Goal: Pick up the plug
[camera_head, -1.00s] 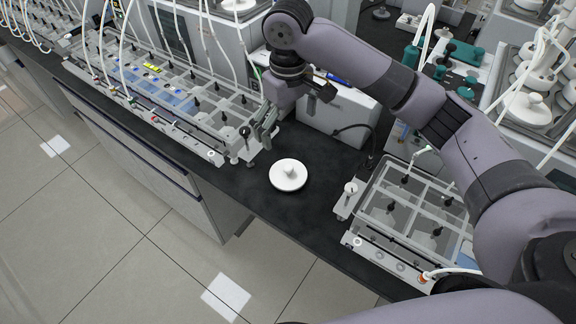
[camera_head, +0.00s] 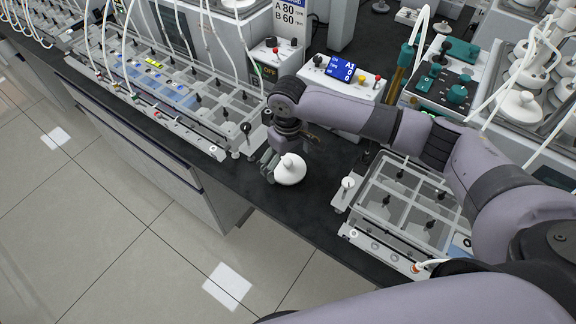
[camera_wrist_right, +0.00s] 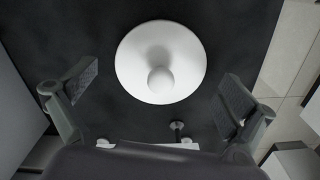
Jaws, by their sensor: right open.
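The plug (camera_head: 291,170) is a white round disc with a knob on top. It lies flat on the black bench (camera_head: 318,212) near its front edge. My right gripper (camera_head: 270,167) is at the plug's left side in the head view. In the right wrist view the plug (camera_wrist_right: 161,62) is in front of the two spread fingers, its knob pointing to the camera. My right gripper (camera_wrist_right: 152,96) is open and holds nothing. The plug's left edge is partly hidden by the fingers in the head view. My left gripper is not in view.
A clear multi-cell tank (camera_head: 190,95) with hoses stands left of the plug. Another clear tank (camera_head: 408,206) stands to its right. A box with a blue display (camera_head: 341,70) is behind. Bare bench lies between the plug and the right tank.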

